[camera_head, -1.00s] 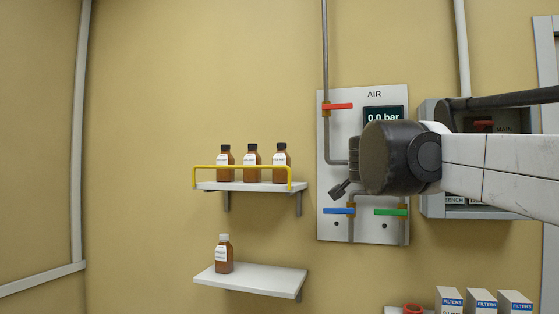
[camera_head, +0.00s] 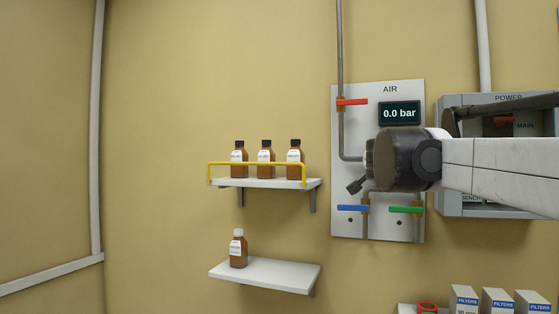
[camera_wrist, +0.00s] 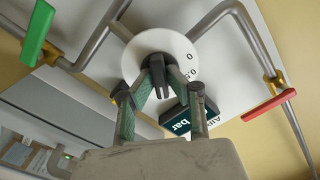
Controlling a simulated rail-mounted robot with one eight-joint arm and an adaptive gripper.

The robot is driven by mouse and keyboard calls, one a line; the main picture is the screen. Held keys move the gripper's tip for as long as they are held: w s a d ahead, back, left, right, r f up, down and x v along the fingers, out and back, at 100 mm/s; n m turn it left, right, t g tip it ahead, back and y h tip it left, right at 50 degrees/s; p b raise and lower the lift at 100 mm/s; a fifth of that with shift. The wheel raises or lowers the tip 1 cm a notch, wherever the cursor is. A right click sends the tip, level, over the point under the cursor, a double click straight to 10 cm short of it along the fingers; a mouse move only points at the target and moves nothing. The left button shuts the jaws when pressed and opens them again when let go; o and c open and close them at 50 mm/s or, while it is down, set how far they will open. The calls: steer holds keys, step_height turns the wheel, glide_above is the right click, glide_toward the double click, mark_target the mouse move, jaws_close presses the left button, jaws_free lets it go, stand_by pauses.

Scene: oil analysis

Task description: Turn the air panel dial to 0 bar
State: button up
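The white air panel (camera_head: 348,220) is on the wall at the right of the head view. Its dark display (camera_head: 399,113) reads 0.0 bar. In the wrist view the dial is a white disc (camera_wrist: 184,44) with a black knob (camera_wrist: 157,76) at its centre; a 0 is printed near its edge. My gripper's (camera_wrist: 158,82) two fingers with green pads close in on both sides of the knob and look shut on it. In the head view my wrist hides the dial and fingertips. The display shows partly behind a finger in the wrist view (camera_wrist: 180,124).
The panel has a red lever (camera_head: 352,101), a blue lever (camera_head: 352,208) and a green lever (camera_head: 405,210) on its pipes. A grey power box (camera_head: 450,205) is to the right. Two shelves with brown bottles are at left, the upper with a yellow rail (camera_head: 255,164). Filter boxes stand below right.

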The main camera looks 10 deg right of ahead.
jaws_close()
steer(key=shift+n, duration=0.3)
steer(key=n+b, duration=0.2)
steer(key=n, duration=1.8)
steer(key=shift+n, duration=0.4)
